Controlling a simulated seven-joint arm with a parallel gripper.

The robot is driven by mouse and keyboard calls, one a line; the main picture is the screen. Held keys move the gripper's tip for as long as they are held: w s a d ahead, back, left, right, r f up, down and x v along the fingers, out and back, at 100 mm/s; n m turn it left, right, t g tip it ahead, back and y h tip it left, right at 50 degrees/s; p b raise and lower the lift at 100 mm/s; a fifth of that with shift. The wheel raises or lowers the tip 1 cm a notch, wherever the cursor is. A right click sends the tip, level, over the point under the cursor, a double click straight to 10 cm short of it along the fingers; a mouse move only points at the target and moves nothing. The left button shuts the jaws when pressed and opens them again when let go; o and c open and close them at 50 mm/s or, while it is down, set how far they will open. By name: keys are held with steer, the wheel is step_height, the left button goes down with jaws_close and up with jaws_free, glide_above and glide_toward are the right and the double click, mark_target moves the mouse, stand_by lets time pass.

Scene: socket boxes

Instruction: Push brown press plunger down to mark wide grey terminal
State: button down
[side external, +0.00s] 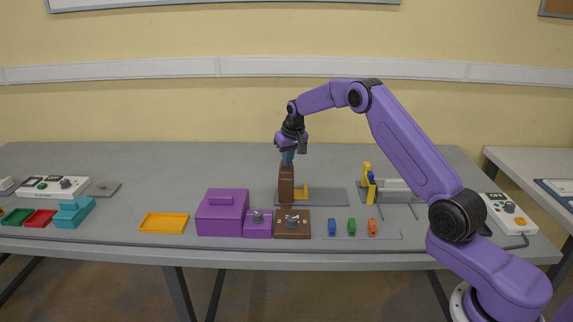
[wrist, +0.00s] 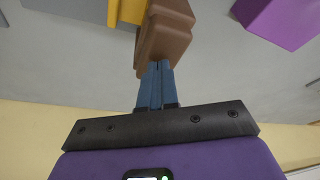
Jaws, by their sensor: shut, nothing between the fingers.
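The brown press (side external: 286,184) stands upright on a grey base plate, with a yellow part (side external: 301,192) beside it. My gripper (side external: 287,162) is shut and empty, pointing down with its blue fingertips at the top of the brown press. The wrist view shows the closed fingertips (wrist: 157,64) against or just above the brown part (wrist: 166,32); I cannot tell whether they touch. A grey piece (side external: 291,222) sits on the brown block (side external: 304,233), and another grey piece (side external: 258,216) sits on the small purple block (side external: 257,231). I cannot tell which is the wide terminal.
A large purple box (side external: 222,213) and yellow tray (side external: 164,223) stand left of the press. Small blue (side external: 332,227), green (side external: 351,227) and orange (side external: 372,227) pieces lie to the right. A yellow-and-blue fixture (side external: 369,186) stands farther right. The table behind is clear.

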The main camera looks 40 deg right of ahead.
stand_by(0.3)
steer(key=shift+r, duration=2.5)
steer(key=shift+a, duration=0.2)
steer(key=s+a+r+n, duration=0.2)
steer(key=s+a, duration=0.1)
steer(key=a, duration=0.4)
steer(key=s+a+r+n, duration=0.1)
steer(key=s+a+r, duration=0.1)
steer(key=s+a, duration=0.3)
steer(key=s+a+r+n+g+y, duration=0.1)
steer(key=s+a+n, duration=0.1)
steer(key=s+a, duration=0.4)
steer(key=s+a+r+n+y, duration=0.1)
steer(key=s+a+r+n, duration=0.15)
steer(key=s+a, duration=0.35)
steer(key=s+d+f+n, duration=0.1)
steer(key=s+d+n, duration=0.1)
steer(key=s, duration=0.8)
steer(key=s+d+f+n+g, duration=0.1)
steer(key=s+n, duration=0.2)
steer(key=s, duration=0.8)
steer(key=s+d+f+n+g, duration=0.1)
steer(key=s+d+n, duration=0.1)
steer(key=s, duration=0.9)
steer(key=shift+d+f+n+h, duration=0.25)
steer(key=shift+d+n+h, duration=0.15)
steer(key=shift+n, duration=0.15)
